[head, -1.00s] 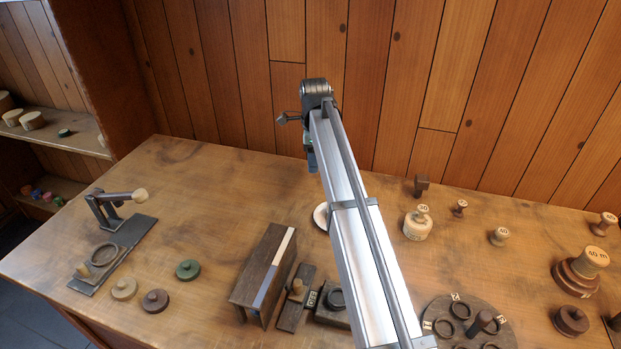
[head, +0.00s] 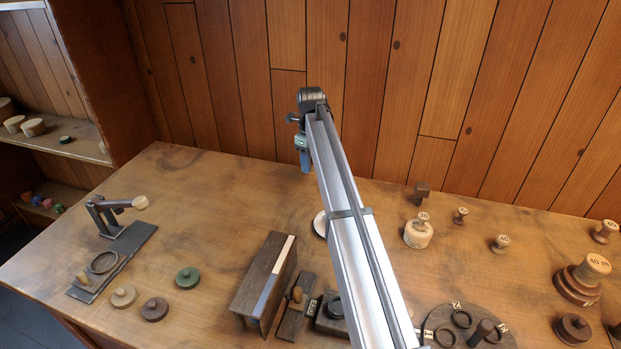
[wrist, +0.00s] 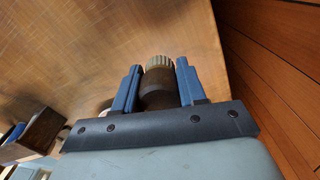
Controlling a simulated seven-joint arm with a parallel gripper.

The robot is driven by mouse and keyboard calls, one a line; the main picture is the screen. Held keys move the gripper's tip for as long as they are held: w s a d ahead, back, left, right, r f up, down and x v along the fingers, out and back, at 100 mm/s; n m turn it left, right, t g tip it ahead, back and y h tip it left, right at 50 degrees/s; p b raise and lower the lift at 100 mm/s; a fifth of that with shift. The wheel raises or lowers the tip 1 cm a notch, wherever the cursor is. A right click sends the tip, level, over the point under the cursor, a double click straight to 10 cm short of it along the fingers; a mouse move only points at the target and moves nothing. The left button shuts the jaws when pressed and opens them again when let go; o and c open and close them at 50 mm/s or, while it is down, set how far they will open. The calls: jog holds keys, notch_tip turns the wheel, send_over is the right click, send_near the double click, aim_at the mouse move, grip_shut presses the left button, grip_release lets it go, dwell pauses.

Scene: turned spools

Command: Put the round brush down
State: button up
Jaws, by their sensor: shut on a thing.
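The round brush (wrist: 158,88) is a dark cylinder with a pale ribbed end, seen in the wrist view between my two blue fingers. My gripper (wrist: 159,85) is shut on it. In the head view my gripper (head: 304,158) hangs at the far end of my arm near the back wall, and I cannot make out the brush there. The wooden table (head: 220,215) lies beneath; the gap between brush and table cannot be told.
A lever press (head: 105,215) stands at the left, with a green disc (head: 187,277) and other discs near it. Several labelled spools, one a pale spool (head: 418,232), stand right. The back-left table is clear.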

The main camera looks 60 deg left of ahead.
aim_at(310, 185)
jog(key=shift+f, duration=2.95)
jog(key=shift+f, duration=0.1)
jog(key=o, duration=1)
jog(key=shift+o, duration=0.2)
notch_tip(310, 185, up, 12)
jog(key=shift+r, duration=0.1)
